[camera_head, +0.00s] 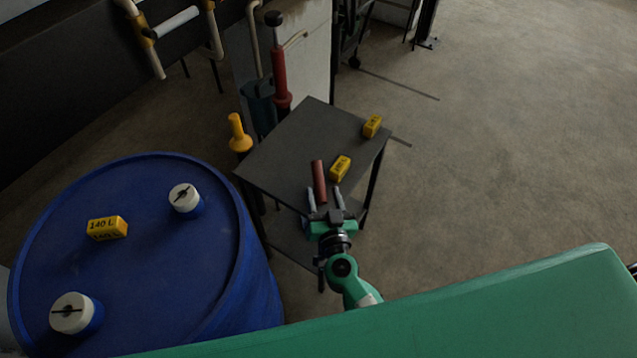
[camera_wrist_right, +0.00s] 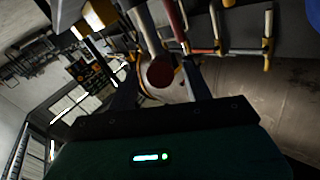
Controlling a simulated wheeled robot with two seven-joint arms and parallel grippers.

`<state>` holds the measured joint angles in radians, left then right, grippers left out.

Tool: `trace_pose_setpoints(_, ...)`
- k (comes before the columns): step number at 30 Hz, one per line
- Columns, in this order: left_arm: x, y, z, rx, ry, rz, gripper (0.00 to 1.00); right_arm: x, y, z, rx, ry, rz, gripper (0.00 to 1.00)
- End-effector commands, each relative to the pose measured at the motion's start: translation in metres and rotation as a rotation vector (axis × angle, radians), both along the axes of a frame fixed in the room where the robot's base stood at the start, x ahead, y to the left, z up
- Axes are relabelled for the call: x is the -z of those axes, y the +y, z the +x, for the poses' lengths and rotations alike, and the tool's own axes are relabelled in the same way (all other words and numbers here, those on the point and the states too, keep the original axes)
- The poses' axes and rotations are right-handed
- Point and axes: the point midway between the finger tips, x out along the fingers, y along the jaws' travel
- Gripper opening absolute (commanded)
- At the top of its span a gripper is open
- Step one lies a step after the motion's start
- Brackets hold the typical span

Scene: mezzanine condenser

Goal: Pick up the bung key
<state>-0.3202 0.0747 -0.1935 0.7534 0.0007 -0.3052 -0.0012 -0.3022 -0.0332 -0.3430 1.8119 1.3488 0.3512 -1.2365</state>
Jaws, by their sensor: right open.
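A red-brown cylindrical bar, which I take for the bung key (camera_head: 319,181), is at the small dark table (camera_head: 285,150) in the head view. Its round end (camera_wrist_right: 160,73) faces the camera in the right wrist view. My right gripper (camera_head: 325,192) is open at the table's near edge, with one finger on each side of the bar's near end. I cannot tell whether the fingers touch it. The right gripper's fingers (camera_wrist_right: 160,88) also show apart in the wrist view. The rest of the key is hidden or unclear. My left gripper is not in view.
Two yellow blocks lie on the table, one close right of the bar (camera_head: 340,167) and one at the far right corner (camera_head: 372,126). A blue drum (camera_head: 145,270) with white-capped bungs stands left. A yellow post (camera_head: 238,133) and red cylinder (camera_head: 279,80) stand behind. Floor right is clear.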

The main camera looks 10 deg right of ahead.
Motion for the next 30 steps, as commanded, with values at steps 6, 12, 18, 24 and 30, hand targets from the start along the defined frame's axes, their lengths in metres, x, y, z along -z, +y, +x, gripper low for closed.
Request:
trace_pose_setpoints(6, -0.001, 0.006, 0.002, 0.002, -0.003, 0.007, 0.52, 0.0, 0.002, 0.028, 0.0, -0.001, 0.0, 0.5)
trace_pose_setpoints(12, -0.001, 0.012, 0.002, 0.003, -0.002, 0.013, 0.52, 0.001, 0.002, 0.036, 0.0, -0.001, 0.0, 0.5)
trace_pose_setpoints(18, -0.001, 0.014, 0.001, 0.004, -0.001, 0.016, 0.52, 0.001, 0.002, 0.035, 0.0, -0.001, 0.0, 0.43)
trace_pose_setpoints(24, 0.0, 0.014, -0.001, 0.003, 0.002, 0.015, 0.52, 0.001, 0.002, 0.035, 0.0, -0.001, 0.0, 0.03)
trace_pose_setpoints(30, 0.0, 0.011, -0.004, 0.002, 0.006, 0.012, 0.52, 0.0, 0.001, 0.035, 0.0, -0.002, 0.0, 0.0)
